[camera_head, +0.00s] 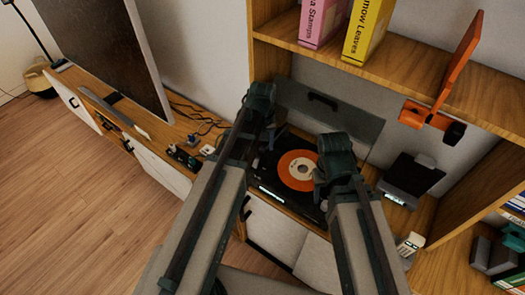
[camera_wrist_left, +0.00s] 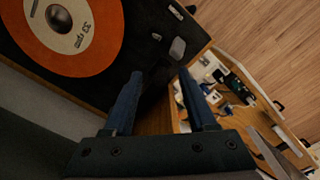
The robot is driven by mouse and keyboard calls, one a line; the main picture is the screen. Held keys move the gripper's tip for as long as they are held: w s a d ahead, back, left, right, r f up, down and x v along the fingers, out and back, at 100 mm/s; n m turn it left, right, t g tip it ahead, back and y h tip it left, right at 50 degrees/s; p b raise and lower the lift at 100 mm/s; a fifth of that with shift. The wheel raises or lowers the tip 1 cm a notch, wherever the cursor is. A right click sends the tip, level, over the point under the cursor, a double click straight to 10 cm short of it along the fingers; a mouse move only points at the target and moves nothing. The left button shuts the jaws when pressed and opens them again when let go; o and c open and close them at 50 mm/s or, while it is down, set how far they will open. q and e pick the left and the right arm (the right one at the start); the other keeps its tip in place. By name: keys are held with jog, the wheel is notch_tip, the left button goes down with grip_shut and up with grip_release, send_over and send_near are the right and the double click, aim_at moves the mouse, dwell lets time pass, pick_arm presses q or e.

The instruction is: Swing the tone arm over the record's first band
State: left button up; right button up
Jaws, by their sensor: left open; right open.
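The turntable (camera_head: 270,183) is a dark box on the wooden cabinet in the head view, with its lid (camera_head: 340,118) raised behind it. An orange record with a pale centre (camera_head: 298,170) lies on it and fills the upper left of the left wrist view (camera_wrist_left: 98,52). I cannot make out the tone arm clearly in either view. My left gripper (camera_head: 262,95) is at the turntable's left side; in the left wrist view its two fingers (camera_wrist_left: 160,80) are apart with nothing between them. My right gripper (camera_head: 334,155) is over the turntable's right side, hiding part of it; its fingertips are unclear.
Shelves with pink (camera_head: 323,22) and yellow (camera_head: 367,30) books are above. A small white bottle (camera_head: 409,244) stands at the front right. Cables and small items (camera_head: 195,145) lie left of the turntable.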

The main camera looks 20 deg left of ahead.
pick_arm(q)
jog(key=shift+f, duration=0.1)
grip_shut()
dwell(1.4)
